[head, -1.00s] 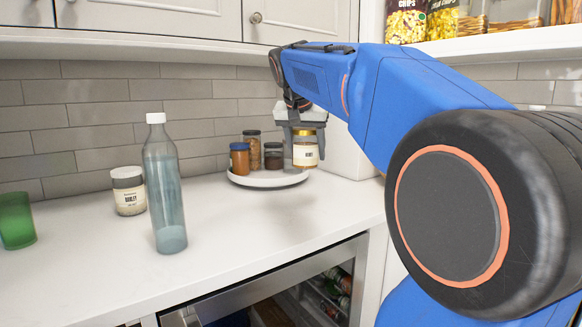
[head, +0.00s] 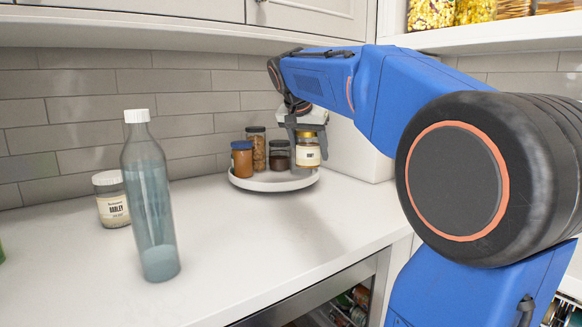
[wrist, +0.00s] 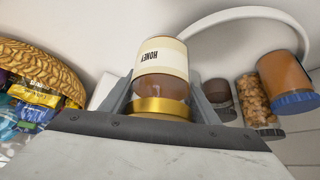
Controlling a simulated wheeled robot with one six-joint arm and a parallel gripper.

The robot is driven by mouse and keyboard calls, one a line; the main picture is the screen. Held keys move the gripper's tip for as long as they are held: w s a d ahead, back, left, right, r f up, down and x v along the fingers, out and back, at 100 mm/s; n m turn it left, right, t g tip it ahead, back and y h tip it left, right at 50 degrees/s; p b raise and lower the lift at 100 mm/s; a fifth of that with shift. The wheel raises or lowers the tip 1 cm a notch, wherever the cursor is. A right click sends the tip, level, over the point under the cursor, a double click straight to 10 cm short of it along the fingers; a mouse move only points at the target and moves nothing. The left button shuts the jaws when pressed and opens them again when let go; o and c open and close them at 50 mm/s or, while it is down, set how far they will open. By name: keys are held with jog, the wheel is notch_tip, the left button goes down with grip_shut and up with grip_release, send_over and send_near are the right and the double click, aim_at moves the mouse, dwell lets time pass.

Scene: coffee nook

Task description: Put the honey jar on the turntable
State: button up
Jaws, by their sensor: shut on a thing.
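The honey jar (head: 308,158), clear with a gold lid and a cream label, is upright in my gripper (head: 306,133) in the head view. It is at the right side of the round white turntable (head: 270,187); I cannot tell whether its base touches it. In the wrist view the honey jar (wrist: 160,58) sits between both fingers of my gripper (wrist: 160,100), with the turntable's rim (wrist: 235,16) curving behind it. An orange jar with a blue lid (head: 242,160), a tall nut jar (head: 256,150) and a dark jar (head: 279,156) stand on the turntable.
A blue-grey bottle (head: 150,205) with a white cap stands on the counter at front left, with a barley jar (head: 112,200) behind it. The counter between bottle and turntable is clear. A white box-like surface (head: 355,150) is right of the turntable. A wicker basket (wrist: 40,70) shows in the wrist view.

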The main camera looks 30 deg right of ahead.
jog(key=w, duration=1)
jog(key=shift+s+a+f, duration=0.1)
jog(key=shift+s+f, duration=0.05)
jog(key=shift+f, duration=1.5)
jog(key=shift+s+a+f, duration=0.1)
jog(key=shift+f, duration=1.5)
jog(key=shift+w+f, duration=0.2)
jog(key=shift+f, duration=0.1)
jog(key=o, duration=1.4)
jog(key=v, duration=1.2)
